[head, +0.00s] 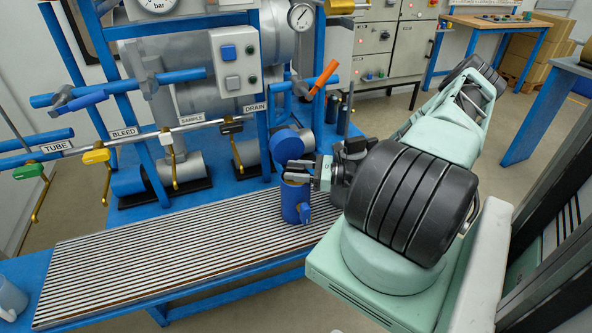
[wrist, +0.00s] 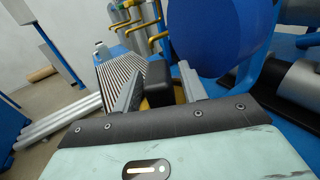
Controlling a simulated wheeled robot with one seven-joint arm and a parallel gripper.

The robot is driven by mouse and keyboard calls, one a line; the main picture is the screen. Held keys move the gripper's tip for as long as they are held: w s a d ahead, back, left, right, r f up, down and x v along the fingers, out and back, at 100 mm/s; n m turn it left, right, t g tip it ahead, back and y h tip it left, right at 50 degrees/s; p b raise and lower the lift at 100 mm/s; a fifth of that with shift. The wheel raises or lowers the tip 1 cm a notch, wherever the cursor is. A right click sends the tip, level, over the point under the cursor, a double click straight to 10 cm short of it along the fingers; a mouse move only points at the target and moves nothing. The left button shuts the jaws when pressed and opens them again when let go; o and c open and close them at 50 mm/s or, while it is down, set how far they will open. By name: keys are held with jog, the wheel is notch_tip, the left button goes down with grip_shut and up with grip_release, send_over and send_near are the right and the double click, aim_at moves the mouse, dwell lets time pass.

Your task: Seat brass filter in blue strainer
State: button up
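The blue strainer (head: 296,205) is an upright cup with a side stub at the right end of the ribbed drain deck. My gripper (head: 295,170) is right over its mouth, fingers roughly level. In the wrist view, a black block, apparently the handle of the brass filter (wrist: 180,94), fills the space between the two fingers of my gripper (wrist: 160,82), with a little brass showing beside and below it. The fingers appear shut on this handle. The filter's body is mostly hidden, so I cannot tell how deep it sits in the strainer.
A large blue round flange (head: 287,146) stands close behind the strainer; it fills the upper right of the wrist view (wrist: 218,35). The ribbed deck (head: 170,255) is clear to the left. Valve handles and labelled pipes line the back. A grey-blue jug (head: 10,298) stands at far left.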

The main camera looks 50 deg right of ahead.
jog(key=shift+r, duration=0.1)
notch_tip(320, 180, up, 10)
jog(key=shift+f, duration=0.1)
dwell(0.6)
dwell(0.4)
jog(key=s+a+r+n+g+y, duration=0.1)
jog(key=a+r+n+g, duration=0.1)
jog(key=a+n+g, duration=0.9)
jog(key=s+a+r+n+g+y, duration=0.15)
jog(key=a+n+g, duration=0.45)
jog(key=a, duration=0.9)
jog(key=s+a+r+n+h, duration=0.2)
jog(key=s+a+n+h, duration=0.1)
jog(key=n, duration=0.4)
jog(key=s+a+r+n+h, duration=0.3)
jog(key=s+a+n+h, duration=0.1)
jog(key=s+a+n, duration=0.2)
jog(key=s+a+r+n+t+h, duration=0.1)
jog(key=s+a+r+n+h, duration=0.1)
jog(key=s+a+n, duration=0.3)
jog(key=shift+s+a+r+n+h, duration=0.1)
jog(key=shift+a+r+n+h, duration=0.2)
jog(key=shift+n, duration=0.45)
jog(key=shift+s+a+n+h, duration=0.1)
jog(key=shift+n+h, duration=0.25)
jog(key=shift+n, duration=0.4)
